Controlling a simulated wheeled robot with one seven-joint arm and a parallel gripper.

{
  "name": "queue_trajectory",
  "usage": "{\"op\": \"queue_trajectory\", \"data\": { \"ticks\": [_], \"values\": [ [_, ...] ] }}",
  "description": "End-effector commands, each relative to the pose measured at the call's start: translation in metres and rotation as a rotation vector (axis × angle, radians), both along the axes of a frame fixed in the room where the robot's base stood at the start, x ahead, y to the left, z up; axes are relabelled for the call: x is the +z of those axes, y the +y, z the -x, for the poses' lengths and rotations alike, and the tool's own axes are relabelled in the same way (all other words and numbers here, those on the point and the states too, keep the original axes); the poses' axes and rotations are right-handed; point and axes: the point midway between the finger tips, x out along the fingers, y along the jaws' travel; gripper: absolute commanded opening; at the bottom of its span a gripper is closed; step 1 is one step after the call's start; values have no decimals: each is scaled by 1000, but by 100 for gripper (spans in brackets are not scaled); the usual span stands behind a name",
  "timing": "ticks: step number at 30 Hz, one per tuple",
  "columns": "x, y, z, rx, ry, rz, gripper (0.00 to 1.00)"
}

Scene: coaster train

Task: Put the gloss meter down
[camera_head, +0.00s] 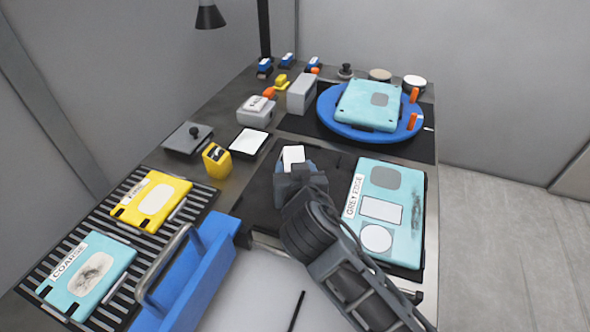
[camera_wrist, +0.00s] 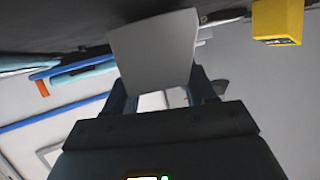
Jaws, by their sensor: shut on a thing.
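My gripper (camera_head: 298,178) is over the dark mat (camera_head: 262,190) in the middle of the table, left of the grey-edge panel. It is shut on a small block with a pale white face (camera_head: 293,155), which I take to be the gloss meter. In the wrist view the meter (camera_wrist: 155,48) is a plain light-grey block between the two fingers (camera_wrist: 167,92). It is close to the dark surface; I cannot tell whether it touches. My gripper and arm hide part of it and the mat behind.
A turquoise panel marked grey edge (camera_head: 377,238) lies to the right. A blue turntable (camera_head: 325,113) bears another turquoise panel (camera_head: 368,105). A yellow device (camera_head: 216,157) and white card (camera_head: 249,141) stand left. A blue tote (camera_head: 190,285) and slatted rack (camera_head: 75,232) are front left.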

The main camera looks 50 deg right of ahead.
Motion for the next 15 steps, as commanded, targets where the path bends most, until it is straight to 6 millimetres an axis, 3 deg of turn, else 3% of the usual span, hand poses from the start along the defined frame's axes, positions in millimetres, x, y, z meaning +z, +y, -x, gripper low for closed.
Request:
{"op": "queue_trajectory", "data": {
  "ticks": [11,12,15],
  "values": [
    [-6,0,0,0,-1,1,0],
    [-7,0,0,0,1,-1,58],
    [-8,0,0,0,1,-1,68]
  ]
}}
